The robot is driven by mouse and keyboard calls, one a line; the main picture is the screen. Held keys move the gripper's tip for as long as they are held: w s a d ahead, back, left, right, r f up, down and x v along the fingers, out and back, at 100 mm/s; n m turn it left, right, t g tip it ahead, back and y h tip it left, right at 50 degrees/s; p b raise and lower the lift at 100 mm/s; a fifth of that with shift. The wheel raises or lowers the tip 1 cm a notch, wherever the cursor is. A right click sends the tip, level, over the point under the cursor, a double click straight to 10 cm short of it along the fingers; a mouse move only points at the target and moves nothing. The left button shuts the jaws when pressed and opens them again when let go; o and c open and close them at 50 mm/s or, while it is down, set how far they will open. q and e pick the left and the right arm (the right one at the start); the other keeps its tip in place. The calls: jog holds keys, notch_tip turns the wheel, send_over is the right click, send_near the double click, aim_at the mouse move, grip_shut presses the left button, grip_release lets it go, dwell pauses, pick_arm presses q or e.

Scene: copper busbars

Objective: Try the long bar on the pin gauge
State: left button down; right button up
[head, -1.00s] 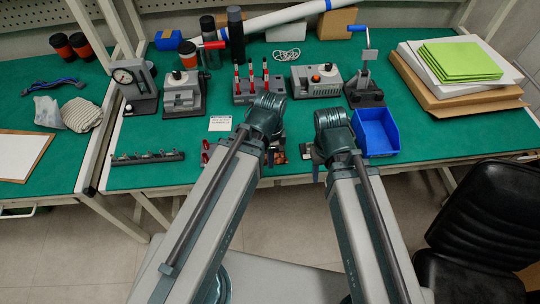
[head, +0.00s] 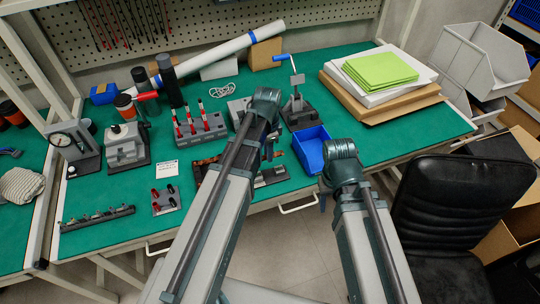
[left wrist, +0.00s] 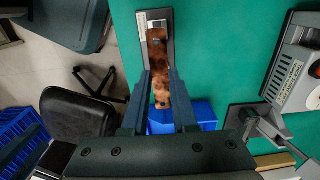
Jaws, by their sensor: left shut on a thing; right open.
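My left gripper (left wrist: 162,100) is shut on a copper bar (left wrist: 158,62), mottled brown with a hole near each end. The bar's far end overlaps a small grey fixture (left wrist: 169,20) in the left wrist view; I cannot tell whether they touch. In the head view my left gripper (head: 274,148) is largely hidden by its wrist, above the bench beside a low grey fixture (head: 272,176), which may be the pin gauge. My right gripper (head: 324,192) is open, mostly hidden below its wrist, by the bench's front edge.
A blue bin (head: 310,148) stands close right of my left gripper. A small plate with red and black handles (head: 165,200) and a dark pin strip (head: 97,218) lie left. A red-handled rack (head: 200,128) stands behind. A black chair (head: 460,210) is front right.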

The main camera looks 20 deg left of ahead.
pick_arm(q)
jog(key=shift+f+b, duration=3.1)
jog(key=shift+f, duration=0.05)
jog(key=shift+f+b, duration=0.65)
jog(key=shift+b, duration=0.05)
jog(key=c, duration=0.6)
grip_release()
jog(key=shift+r, duration=0.2)
jog(key=shift+r+p, duration=1.35)
jog(key=shift+p, duration=0.2)
